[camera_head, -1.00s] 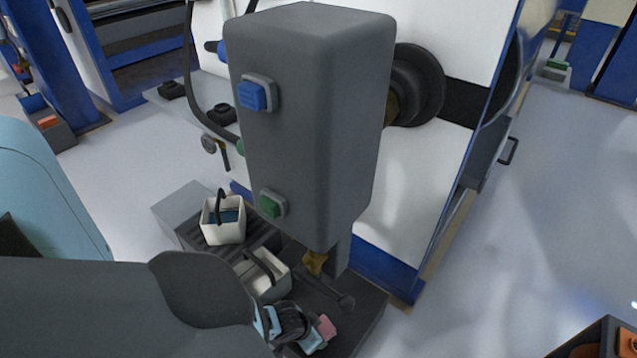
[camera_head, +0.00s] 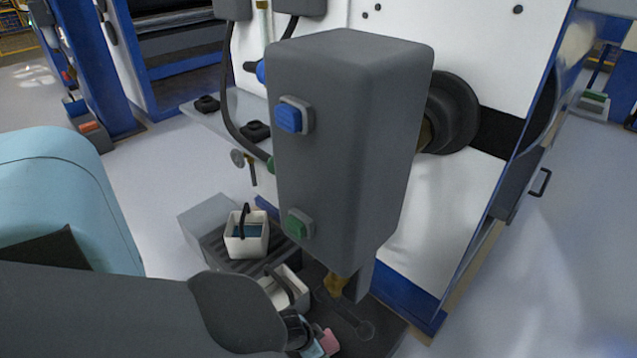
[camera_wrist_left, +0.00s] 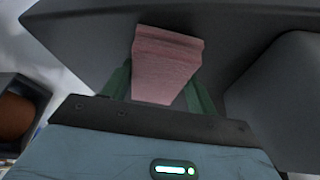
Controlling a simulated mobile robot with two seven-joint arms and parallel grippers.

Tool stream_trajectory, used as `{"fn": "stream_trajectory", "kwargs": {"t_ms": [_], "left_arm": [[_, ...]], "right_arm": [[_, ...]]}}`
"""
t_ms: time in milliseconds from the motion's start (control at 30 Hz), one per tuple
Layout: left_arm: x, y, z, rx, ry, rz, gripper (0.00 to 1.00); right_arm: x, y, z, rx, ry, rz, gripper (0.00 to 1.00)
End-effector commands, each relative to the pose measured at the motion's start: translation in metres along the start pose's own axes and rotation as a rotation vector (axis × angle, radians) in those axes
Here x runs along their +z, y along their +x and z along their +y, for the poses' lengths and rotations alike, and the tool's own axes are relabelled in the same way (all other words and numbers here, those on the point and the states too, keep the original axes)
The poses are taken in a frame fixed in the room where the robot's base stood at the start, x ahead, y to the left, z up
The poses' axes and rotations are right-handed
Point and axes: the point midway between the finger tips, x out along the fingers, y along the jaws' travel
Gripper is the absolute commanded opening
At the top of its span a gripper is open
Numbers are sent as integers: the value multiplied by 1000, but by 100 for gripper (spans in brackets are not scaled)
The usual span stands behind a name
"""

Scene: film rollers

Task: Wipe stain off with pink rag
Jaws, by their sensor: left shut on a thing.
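The pink rag (camera_wrist_left: 163,65) is a folded pad held between the fingers of my left gripper (camera_wrist_left: 160,90) in the left wrist view. In the head view the rag (camera_head: 328,341) shows small at the bottom edge, beside the tip of my left gripper (camera_head: 318,346). It is low, near the dark base (camera_head: 385,322) below the grey machine housing. I cannot tell whether the rag touches a surface. I do not make out a stain. My right gripper is not in view.
A grey housing (camera_head: 345,150) with a blue button (camera_head: 292,117) and a green button (camera_head: 299,223) stands above the work area. Two white baskets (camera_head: 247,238) (camera_head: 288,290) sit close to my left arm. A white panel rises behind; open floor lies right.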

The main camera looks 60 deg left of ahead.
Motion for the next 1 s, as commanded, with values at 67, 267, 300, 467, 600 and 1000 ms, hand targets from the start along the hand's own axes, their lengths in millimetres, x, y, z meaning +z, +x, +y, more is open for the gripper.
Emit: {"fn": "stream_trajectory", "kwargs": {"t_ms": [67, 267, 300, 467, 600, 1000], "left_arm": [[0, 0, -1, 0, 0, 1, 33], [4, 0, -15, -1, -1, 0, 33], [5, 0, -18, -1, -1, 1, 33], [9, 0, -29, -1, 0, 0, 33], [11, -1, -35, 0, 0, -1, 33], [12, -3, -36, -1, 0, -4, 33]], "right_arm": [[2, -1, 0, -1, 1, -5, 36], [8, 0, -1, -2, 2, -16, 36], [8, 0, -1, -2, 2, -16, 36], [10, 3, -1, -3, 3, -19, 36], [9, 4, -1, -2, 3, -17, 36], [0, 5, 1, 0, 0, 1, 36]]}}
